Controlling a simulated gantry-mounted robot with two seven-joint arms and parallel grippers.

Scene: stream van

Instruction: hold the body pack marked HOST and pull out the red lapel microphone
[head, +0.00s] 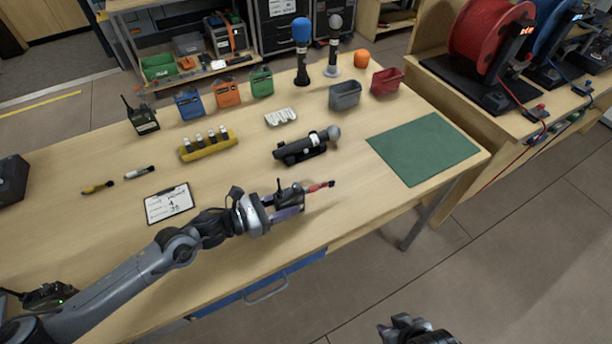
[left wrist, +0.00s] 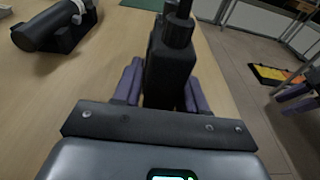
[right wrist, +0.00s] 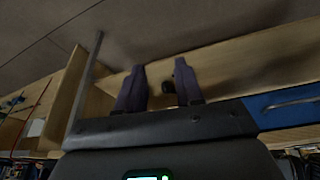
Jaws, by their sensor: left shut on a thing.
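My left gripper (head: 288,205) is shut on a black body pack (head: 291,194) above the front part of the table. In the left wrist view the pack (left wrist: 170,68) sits between the purple fingers, with a black connector at its top. The red lapel microphone (head: 319,187) sticks out to the right of the pack in the head view; how it joins the pack is unclear. No HOST marking is readable. My right gripper (head: 405,328) is off the table's front edge, low in the head view. In the right wrist view its fingers (right wrist: 160,88) are apart, with no held thing visible.
A microphone in a black cradle (head: 306,147) lies behind the held pack. A clipboard (head: 168,203) lies to the left, a green mat (head: 424,149) to the right. Another black pack (head: 143,118), colored pouches and a yellow battery holder (head: 208,147) stand further back.

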